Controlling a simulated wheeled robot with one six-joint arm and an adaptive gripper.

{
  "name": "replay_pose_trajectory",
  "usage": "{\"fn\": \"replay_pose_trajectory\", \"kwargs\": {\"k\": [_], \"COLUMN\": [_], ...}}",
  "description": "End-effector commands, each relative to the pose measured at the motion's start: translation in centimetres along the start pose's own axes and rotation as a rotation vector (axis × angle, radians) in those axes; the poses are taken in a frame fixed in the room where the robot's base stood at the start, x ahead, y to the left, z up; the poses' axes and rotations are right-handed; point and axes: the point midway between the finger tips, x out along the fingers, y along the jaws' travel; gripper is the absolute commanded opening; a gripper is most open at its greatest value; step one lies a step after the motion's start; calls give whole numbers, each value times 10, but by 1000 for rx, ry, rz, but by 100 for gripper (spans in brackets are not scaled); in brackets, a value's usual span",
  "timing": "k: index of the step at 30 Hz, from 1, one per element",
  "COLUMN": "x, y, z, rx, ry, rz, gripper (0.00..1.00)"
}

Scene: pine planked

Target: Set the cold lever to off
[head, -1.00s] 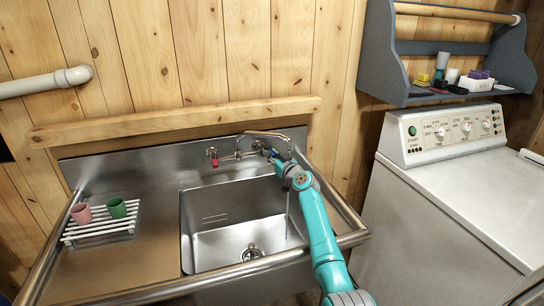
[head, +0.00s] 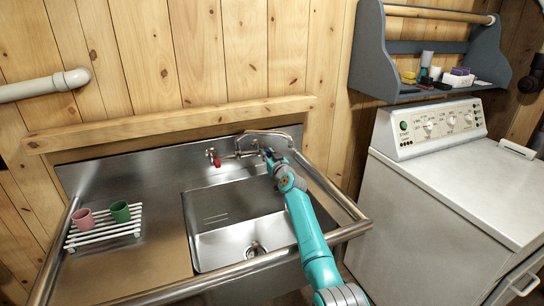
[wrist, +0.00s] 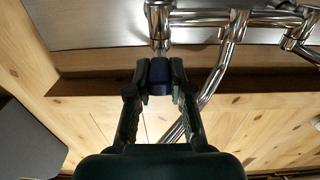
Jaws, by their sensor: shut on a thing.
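The cold lever (wrist: 159,74) is a blue handle hanging below a chrome valve stem on the tap in the wrist view. My gripper (wrist: 160,88) has one finger on each side of it and is shut on it. In the head view my gripper (head: 268,155) is at the right end of the wall tap, where it mostly hides the blue lever. The red lever (head: 217,162) is at the left end of the tap, clear of my gripper. The curved chrome spout (wrist: 215,72) passes just right of my fingers in the wrist view.
The steel sink basin (head: 235,215) lies below the tap. A white rack (head: 104,237) with a pink cup (head: 83,219) and a green cup (head: 120,211) stands on the left. A white washing machine (head: 430,190) and a grey wall shelf (head: 375,75) are at the right.

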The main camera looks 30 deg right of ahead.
Motion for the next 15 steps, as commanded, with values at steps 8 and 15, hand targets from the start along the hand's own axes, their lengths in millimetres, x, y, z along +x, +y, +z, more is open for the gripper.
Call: {"fn": "replay_pose_trajectory", "kwargs": {"k": [8,15], "x": [0,0], "y": [-1,-1], "z": [1,0], "rx": [1,1], "ry": [0,0], "rz": [0,0], "gripper": [0,46]}}
